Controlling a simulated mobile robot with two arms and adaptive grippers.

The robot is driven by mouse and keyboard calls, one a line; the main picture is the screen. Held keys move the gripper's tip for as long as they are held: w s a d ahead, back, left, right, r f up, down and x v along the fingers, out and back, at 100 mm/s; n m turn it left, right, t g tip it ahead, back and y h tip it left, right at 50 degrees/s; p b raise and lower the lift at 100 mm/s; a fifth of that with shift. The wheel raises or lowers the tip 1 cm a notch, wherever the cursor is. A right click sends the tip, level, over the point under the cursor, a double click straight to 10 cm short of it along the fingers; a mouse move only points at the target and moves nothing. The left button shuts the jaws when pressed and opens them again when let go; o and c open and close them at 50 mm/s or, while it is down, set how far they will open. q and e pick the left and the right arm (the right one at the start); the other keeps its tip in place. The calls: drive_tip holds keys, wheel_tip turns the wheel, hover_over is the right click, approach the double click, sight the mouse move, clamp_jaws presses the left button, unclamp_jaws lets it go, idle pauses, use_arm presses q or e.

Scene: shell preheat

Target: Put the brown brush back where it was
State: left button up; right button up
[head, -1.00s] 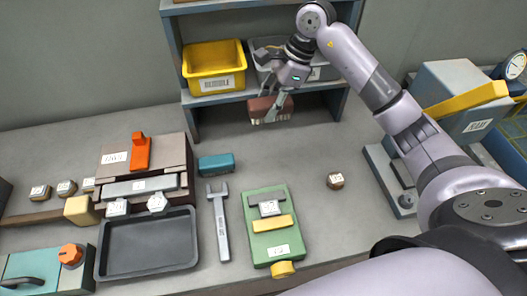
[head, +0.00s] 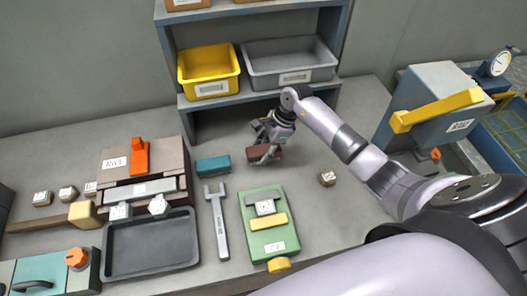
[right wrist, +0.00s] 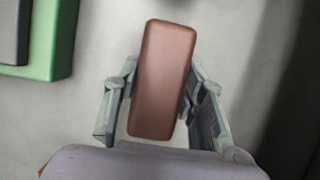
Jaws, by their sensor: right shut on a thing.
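The brown brush (head: 257,153) is a small reddish-brown block in the head view, low at the table behind the green fixture. It also fills the middle of the right wrist view (right wrist: 162,80). My right gripper (head: 266,157) is shut on the brush, one finger on each long side, as the right wrist view shows (right wrist: 160,100). I cannot tell whether the brush touches the table. A teal block (head: 213,166) lies just left of the brush. My left gripper is not in view.
The shelf holds a yellow bin (head: 210,90) and a grey bin (head: 290,80) behind the gripper. A grey wrench (head: 218,225), a green fixture (head: 252,238) and a black tray (head: 150,268) lie in front. A small labelled nut (head: 327,178) is to the right.

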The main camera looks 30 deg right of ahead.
drive_tip(key=shift+f, duration=0.8)
drive_tip(key=shift+f, duration=0.15)
drive_tip(key=o, duration=1.1)
